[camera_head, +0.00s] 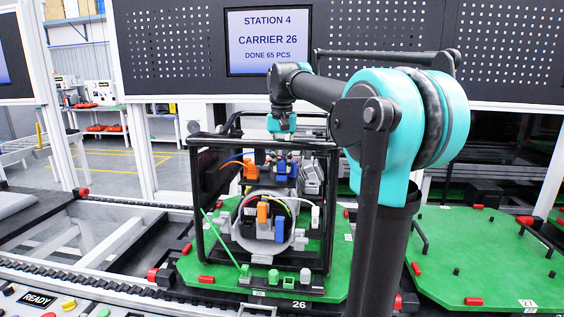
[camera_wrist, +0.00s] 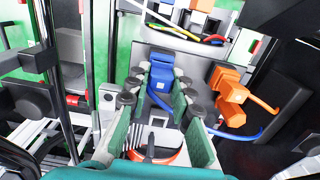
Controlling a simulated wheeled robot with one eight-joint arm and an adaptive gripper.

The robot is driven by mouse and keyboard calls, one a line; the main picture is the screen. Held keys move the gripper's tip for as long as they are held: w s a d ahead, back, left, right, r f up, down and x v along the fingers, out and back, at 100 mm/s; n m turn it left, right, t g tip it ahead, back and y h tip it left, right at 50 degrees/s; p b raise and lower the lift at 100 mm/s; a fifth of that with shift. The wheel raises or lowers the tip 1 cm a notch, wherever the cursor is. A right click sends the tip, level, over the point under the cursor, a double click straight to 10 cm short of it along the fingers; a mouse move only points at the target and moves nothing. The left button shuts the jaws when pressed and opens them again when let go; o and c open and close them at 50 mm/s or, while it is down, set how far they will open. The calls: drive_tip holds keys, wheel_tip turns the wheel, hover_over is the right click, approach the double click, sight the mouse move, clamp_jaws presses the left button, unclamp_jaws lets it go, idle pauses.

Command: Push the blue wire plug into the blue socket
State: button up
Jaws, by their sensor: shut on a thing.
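My gripper (camera_wrist: 161,90) is shut on the blue wire plug (camera_wrist: 160,86), which sits between its fingertips. A blue wire (camera_wrist: 243,136) runs from there to the right in the wrist view. The blue socket (camera_wrist: 160,61) appears just beyond the plug, in line with it. The two look close or touching, and I cannot tell how deep the plug is in. In the head view my gripper (camera_head: 282,145) is over the upper part of the framed unit, and the blue parts (camera_head: 282,172) show below it.
An orange plug and socket (camera_wrist: 228,88) sit beside the blue ones. A dark frame (camera_head: 333,215) surrounds the unit on the green pallet (camera_head: 200,267). Grey blocks (camera_head: 311,177) stand to the right. Orange and blue blocks (camera_head: 265,226) and loose wires lie lower down.

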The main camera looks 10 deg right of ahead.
drive_tip(key=shift+f, duration=0.3)
drive_tip(key=o, duration=1)
